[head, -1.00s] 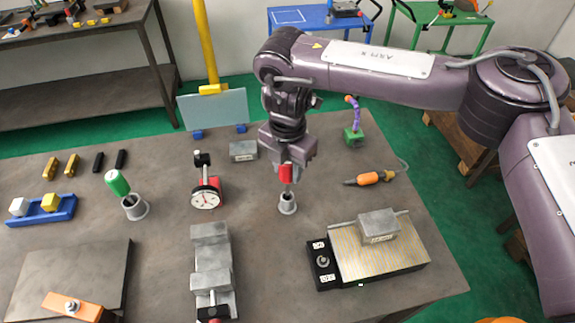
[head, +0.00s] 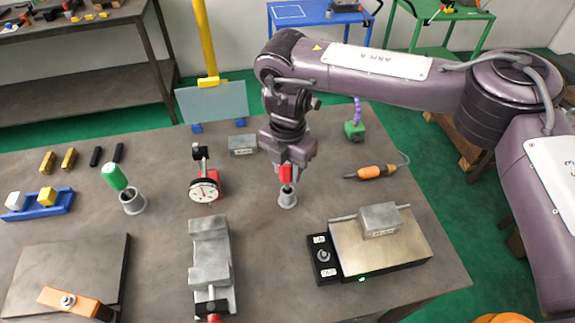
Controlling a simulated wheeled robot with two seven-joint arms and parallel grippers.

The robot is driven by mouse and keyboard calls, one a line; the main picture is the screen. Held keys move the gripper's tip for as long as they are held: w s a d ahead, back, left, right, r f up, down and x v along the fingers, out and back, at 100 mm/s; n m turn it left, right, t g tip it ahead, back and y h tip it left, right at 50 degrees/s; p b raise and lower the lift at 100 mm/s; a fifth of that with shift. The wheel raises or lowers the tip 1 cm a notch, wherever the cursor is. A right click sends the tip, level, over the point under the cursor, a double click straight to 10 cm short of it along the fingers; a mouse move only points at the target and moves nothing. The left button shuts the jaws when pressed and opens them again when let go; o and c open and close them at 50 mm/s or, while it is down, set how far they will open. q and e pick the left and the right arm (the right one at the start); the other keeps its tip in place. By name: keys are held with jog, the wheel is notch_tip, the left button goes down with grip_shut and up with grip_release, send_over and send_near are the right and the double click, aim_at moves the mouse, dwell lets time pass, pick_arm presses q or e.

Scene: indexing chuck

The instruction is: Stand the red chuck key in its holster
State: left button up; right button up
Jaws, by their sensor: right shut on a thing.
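The red chuck key (head: 286,173) is upright in my right gripper (head: 287,163), which is shut on its red handle and points down. Its grey shank reaches down to the mouth of a grey, flared holster (head: 287,200) right below. The shank's lower end is hidden at the rim, so how deep it sits I cannot tell. A second grey holster (head: 133,202) to the left has a green-handled tool (head: 115,177) leaning in it. My left gripper is not in view.
A dial gauge (head: 204,190) and a grey vise (head: 210,262) stand left of the held key. A magnetic chuck plate (head: 380,255) with a grey block (head: 380,219) lies to the front right. An orange-handled tool (head: 370,172) lies to the right. A clear panel (head: 213,103) stands behind.

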jog(key=shift+f, duration=0.35)
jog(key=o, duration=1.2)
jog(key=shift+c, duration=0.2)
jog(key=shift+r, duration=0.1)
jog(key=shift+r+b, duration=0.35)
notch_tip(320, 180, up, 7)
jog(key=shift+f, duration=0.1)
